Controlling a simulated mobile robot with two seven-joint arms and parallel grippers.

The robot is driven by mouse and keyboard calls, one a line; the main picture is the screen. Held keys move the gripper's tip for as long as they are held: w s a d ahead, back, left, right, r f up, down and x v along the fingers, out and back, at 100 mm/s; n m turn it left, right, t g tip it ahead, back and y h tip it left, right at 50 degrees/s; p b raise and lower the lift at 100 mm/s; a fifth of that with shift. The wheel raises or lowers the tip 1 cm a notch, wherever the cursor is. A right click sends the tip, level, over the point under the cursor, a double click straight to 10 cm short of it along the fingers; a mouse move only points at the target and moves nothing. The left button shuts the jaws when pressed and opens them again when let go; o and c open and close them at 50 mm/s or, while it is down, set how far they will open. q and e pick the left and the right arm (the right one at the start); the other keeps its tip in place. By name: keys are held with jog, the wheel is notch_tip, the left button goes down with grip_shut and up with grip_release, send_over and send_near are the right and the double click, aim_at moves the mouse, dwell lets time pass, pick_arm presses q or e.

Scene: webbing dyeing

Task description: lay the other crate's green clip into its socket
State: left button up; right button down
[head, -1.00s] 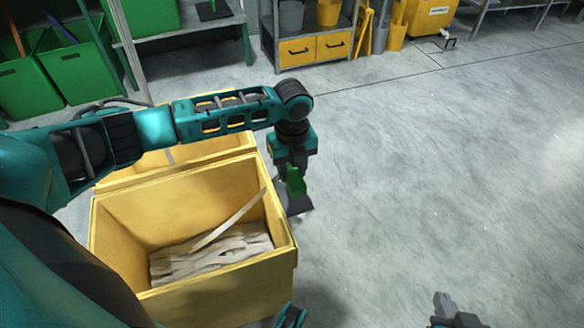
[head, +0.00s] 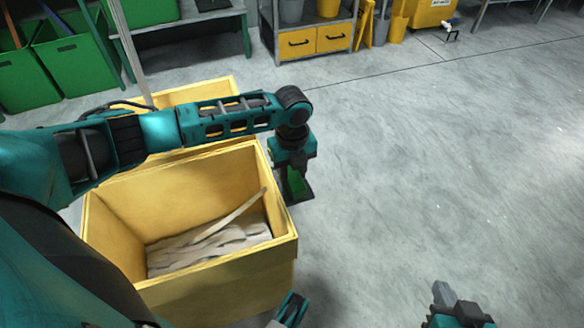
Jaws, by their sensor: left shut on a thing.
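My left gripper (head: 298,190) hangs pointing down just past the right wall of the front yellow crate (head: 215,292). It is shut on a green clip (head: 296,181), which shows partly between the dark fingers. Pale webbing strips (head: 210,247) lie in the front crate, and one strip leans up toward its right back corner. A second yellow crate (head: 190,94) stands behind it, mostly hidden by my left arm. My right gripper (head: 445,294) is only partly in view at the bottom edge, and its opening cannot be made out. I cannot make out a socket.
Green bins (head: 75,65) stand at the back left. A grey shelf with yellow drawers (head: 316,42) stands at the back. Yellow containers (head: 433,12) are to its right. The grey floor (head: 440,150) to the right of the crates is clear.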

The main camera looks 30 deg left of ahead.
pick_arm(q)
jog(key=o, duration=1.1)
